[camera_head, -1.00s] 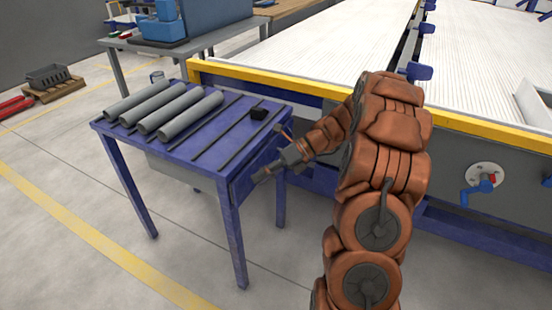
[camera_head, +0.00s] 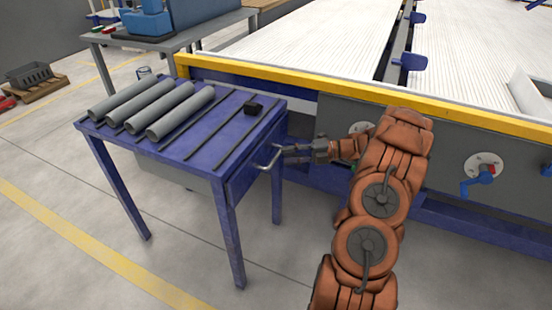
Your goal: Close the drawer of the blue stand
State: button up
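The blue stand (camera_head: 190,150) is at the left of the head view, with several grey pipes (camera_head: 180,112) lying side by side on its top. Its drawer front (camera_head: 246,178) is on the right side, with a metal bar handle (camera_head: 272,157). The drawer front looks flush or nearly flush with the frame; a small gap cannot be ruled out. My gripper (camera_head: 284,152) is just right of the handle, pointing left at it. The fingertips are small and dark here, so I cannot tell whether they are open or touching the handle.
A small black object (camera_head: 254,107) sits on the stand's top. A large conveyor table with a yellow edge (camera_head: 330,92) stands behind and to the right. A grey table (camera_head: 180,44) with blue equipment is at the back left. The floor at front left is clear.

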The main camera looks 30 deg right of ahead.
aim_at(276, 157)
jog(key=shift+b+x, duration=0.4)
jog(key=shift+x, duration=2)
jog(key=shift+c, duration=0.4)
grip_shut()
